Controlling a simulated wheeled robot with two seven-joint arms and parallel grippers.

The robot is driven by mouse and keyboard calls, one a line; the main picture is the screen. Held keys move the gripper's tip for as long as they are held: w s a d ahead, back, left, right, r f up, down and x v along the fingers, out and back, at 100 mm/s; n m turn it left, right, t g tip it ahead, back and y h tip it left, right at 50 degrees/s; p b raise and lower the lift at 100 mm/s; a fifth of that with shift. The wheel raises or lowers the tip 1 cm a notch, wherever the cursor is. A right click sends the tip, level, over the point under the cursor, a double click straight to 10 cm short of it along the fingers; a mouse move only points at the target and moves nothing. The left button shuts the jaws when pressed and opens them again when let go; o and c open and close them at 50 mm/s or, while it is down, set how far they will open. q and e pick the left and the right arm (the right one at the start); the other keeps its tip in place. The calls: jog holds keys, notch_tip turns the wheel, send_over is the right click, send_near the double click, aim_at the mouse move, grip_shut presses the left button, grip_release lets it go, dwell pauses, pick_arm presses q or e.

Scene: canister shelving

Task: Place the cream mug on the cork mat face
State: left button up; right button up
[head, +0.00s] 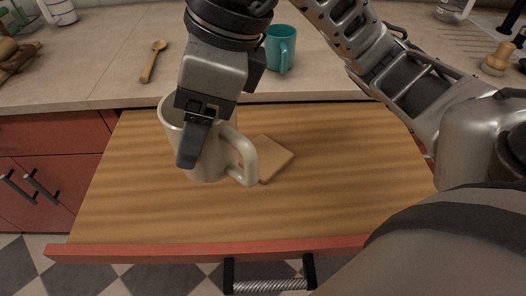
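The cream mug (228,150) is upright in the middle left of the head view, its handle toward the lower right. My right gripper (196,140), on the arm from the right, points down at the mug. One dark finger lies across the mug's near side; the other is hidden. The gripper appears shut on the mug, which looks raised above the wooden surface. The square tan cork mat (275,160) lies flat on that surface, just right of and behind the mug, partly covered by its handle. My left gripper is not in view.
The wooden surface (340,200) has a red front edge and a handle; its right side is clear. My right arm covers the right side.

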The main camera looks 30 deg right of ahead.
jog(key=w+d+f, duration=0.2)
jog(key=d+f, duration=0.2)
jog(key=w+d+f, duration=0.2)
jog(key=d+f, duration=0.2)
jog(key=w+d+f, duration=0.1)
jog(key=d+f, duration=0.3)
jog(key=shift+w+d+f, duration=0.2)
jog(key=shift+w+d, duration=0.1)
jog(key=shift+w, duration=0.1)
jog(key=shift+f, duration=0.25)
jog(key=shift+f, duration=0.25)
jog(key=o, duration=1.2)
jog(key=shift+r, duration=0.1)
jog(key=shift+c, duration=0.2)
